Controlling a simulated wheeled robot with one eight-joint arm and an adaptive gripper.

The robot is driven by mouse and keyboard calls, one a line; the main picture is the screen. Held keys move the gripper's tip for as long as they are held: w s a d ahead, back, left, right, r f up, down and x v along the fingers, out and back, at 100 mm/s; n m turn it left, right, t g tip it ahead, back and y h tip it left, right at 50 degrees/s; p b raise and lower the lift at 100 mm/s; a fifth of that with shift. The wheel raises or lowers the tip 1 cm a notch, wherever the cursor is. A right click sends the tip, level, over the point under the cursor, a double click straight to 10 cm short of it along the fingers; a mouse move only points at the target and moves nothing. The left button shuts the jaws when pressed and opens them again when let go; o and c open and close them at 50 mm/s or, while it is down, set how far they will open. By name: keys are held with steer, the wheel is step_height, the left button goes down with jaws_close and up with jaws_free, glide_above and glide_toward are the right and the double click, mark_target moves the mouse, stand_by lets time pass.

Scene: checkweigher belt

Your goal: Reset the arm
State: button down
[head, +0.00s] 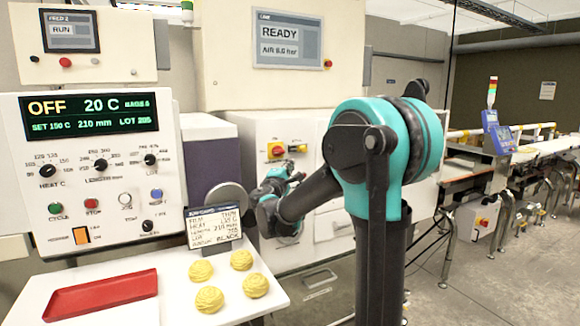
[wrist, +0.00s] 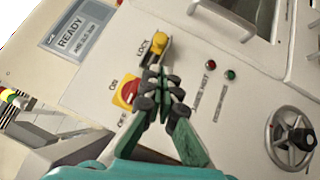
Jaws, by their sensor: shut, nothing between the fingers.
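My teal and black arm (head: 392,150) reaches from the right of the head view toward the cream cabinet in the middle. In the wrist view my gripper (wrist: 156,76) is shut and empty, its dark green fingers meeting at the tips. The fingers appear in front of the cabinet front, between a red rotary switch on a yellow plate (wrist: 129,91) and a yellow lock handle (wrist: 158,45). The head view also shows the red switch (head: 276,149) and the yellow handle (head: 297,148), just above my wrist. I cannot tell whether the fingertips touch the panel.
A white table holds a red tray (head: 100,295), several yellow coiled pieces (head: 208,299) and a small sign (head: 214,229). A control panel (head: 95,105) reading OFF stands at left. A handwheel (wrist: 291,139) is at the wrist view's right.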

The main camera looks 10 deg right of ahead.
steer(key=s+d+f+m+g, duration=0.5)
steer(key=s+d+f, duration=0.1)
steer(key=s+f, duration=0.3)
steer(key=s+d+f+m+g, duration=0.4)
steer(key=s+d+f, duration=0.2)
steer(key=s+f, duration=0.25)
steer(key=s+a+f+m+g+y, duration=0.2)
steer(key=s+a+f+m+y, duration=0.1)
steer(key=s+f, duration=0.6)
steer(key=s+a+f+m+g+y, duration=0.2)
steer(key=s+a+f+y, duration=0.3)
steer(key=s+f, duration=0.4)
steer(key=s+a+g, duration=0.1)
steer(key=s, duration=0.2)
steer(key=shift+a+f+m+y, duration=0.2)
steer(key=shift+a+m+y, duration=0.05)
steer(key=shift+m+y, duration=0.15)
